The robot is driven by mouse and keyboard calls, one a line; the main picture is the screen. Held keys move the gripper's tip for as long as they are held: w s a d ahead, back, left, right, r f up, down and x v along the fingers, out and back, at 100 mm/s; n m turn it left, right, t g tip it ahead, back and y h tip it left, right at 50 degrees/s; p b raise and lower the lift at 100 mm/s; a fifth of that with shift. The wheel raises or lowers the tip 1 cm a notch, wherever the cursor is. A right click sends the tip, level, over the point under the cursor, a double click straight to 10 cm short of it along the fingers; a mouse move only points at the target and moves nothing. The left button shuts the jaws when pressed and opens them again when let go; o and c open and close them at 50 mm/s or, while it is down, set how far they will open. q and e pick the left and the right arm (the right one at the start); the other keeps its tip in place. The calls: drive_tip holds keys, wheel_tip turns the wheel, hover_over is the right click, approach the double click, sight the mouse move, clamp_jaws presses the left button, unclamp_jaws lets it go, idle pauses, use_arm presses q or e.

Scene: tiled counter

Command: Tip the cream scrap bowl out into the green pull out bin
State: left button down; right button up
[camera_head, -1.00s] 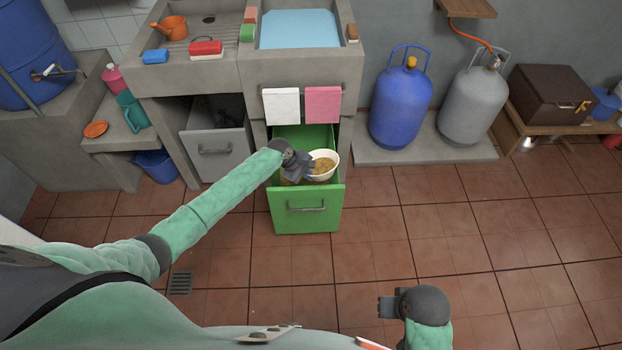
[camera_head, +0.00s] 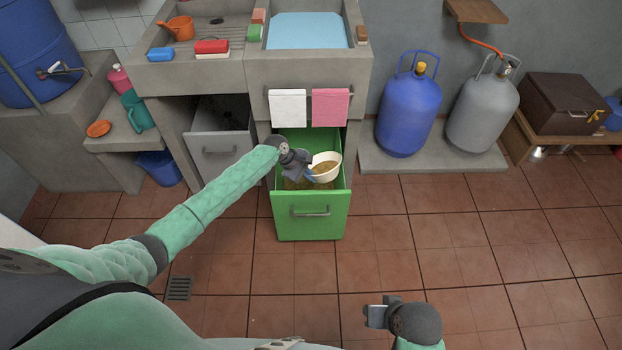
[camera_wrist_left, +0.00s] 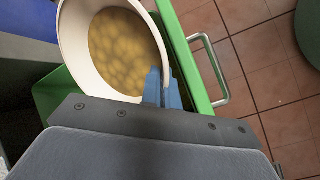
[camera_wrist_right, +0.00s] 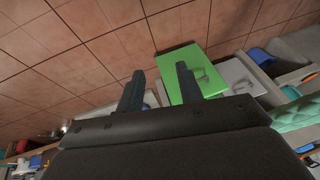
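The cream scrap bowl (camera_head: 329,161) is held over the open green pull-out bin (camera_head: 311,222), which has brownish matter in its bottom. Tan lumpy scraps (camera_wrist_left: 122,50) fill much of the bowl in the left wrist view. The bowl looks somewhat tilted in the head view. My left gripper (camera_head: 308,172) is shut on the bowl's rim; its blue-grey fingers (camera_wrist_left: 161,88) pinch the wall in the left wrist view. My right gripper (camera_head: 370,312) is empty and low in front, away from the bin. Its fingers stand apart in the right wrist view (camera_wrist_right: 160,88).
White (camera_head: 288,108) and pink (camera_head: 330,107) towels hang just above the bin. Blue (camera_head: 406,115) and grey (camera_head: 482,110) gas cylinders stand right. The tiled floor in front is clear.

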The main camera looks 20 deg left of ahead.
use_arm(q)
drive_tip(key=shift+w+a+r+h+b, duration=0.15)
drive_tip(key=shift+h+b, duration=0.25)
drive_tip(key=shift+b, duration=0.8)
drive_tip(key=shift+r+g, duration=0.1)
drive_tip(key=shift+g, duration=0.2)
drive_tip(key=shift+r+h+b, duration=0.1)
drive_tip(key=shift+h+b, duration=0.3)
drive_tip(key=shift+b, duration=0.4)
drive_tip(key=shift+a+n+h+b, duration=0.15)
drive_tip(key=shift+n+h+b, duration=0.15)
drive_tip(key=shift+b, duration=0.45)
drive_tip(key=shift+w+a+r+g+h+b, duration=0.1)
drive_tip(key=shift+g+h+b, duration=0.25)
drive_tip(key=shift+b, duration=0.45)
drive_tip(key=shift+r+b, duration=0.1)
drive_tip(key=shift+b, duration=0.4)
use_arm(e)
drive_tip(key=a+f+t, duration=0.1)
drive_tip(key=a+f, duration=0.1)
drive_tip(key=f, duration=1.2)
drive_tip(key=w+a+f+t, duration=0.1)
drive_tip(key=a+f+t, duration=0.1)
drive_tip(key=f, duration=1.3)
drive_tip(key=shift+w+m+y, duration=0.2)
drive_tip(key=shift+m+y, duration=0.1)
drive_tip(key=shift+f, duration=0.1)
